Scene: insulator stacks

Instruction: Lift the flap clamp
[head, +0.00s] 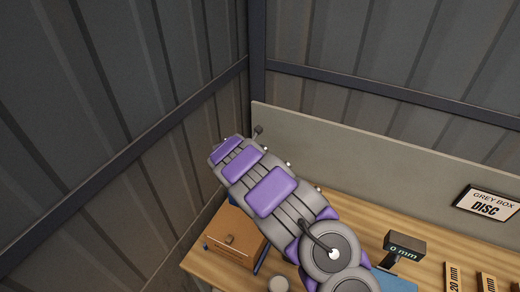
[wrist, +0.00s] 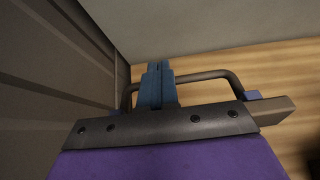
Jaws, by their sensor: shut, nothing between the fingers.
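A brown box (head: 235,225) sits at the left end of the wooden bench in the head view, partly hidden by my arm. A small metal latch-like piece (head: 230,239) is on it; I cannot tell whether this is the flap clamp. No other clamp is clearly visible. My gripper (wrist: 157,72) shows in the wrist view as two blue fingers pressed together, with nothing between them. They point toward the grey back panel, above the bench. In the head view my grey and purple arm reaches over the box, and the fingertips are hidden.
The wooden bench (head: 371,240) stands against a grey back panel (head: 380,160) in a corner of dark ribbed walls. To the right are a display reading 0 mm (head: 404,246), labelled wooden blocks (head: 452,277) and a "GREY BOX DISC" sign (head: 488,203).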

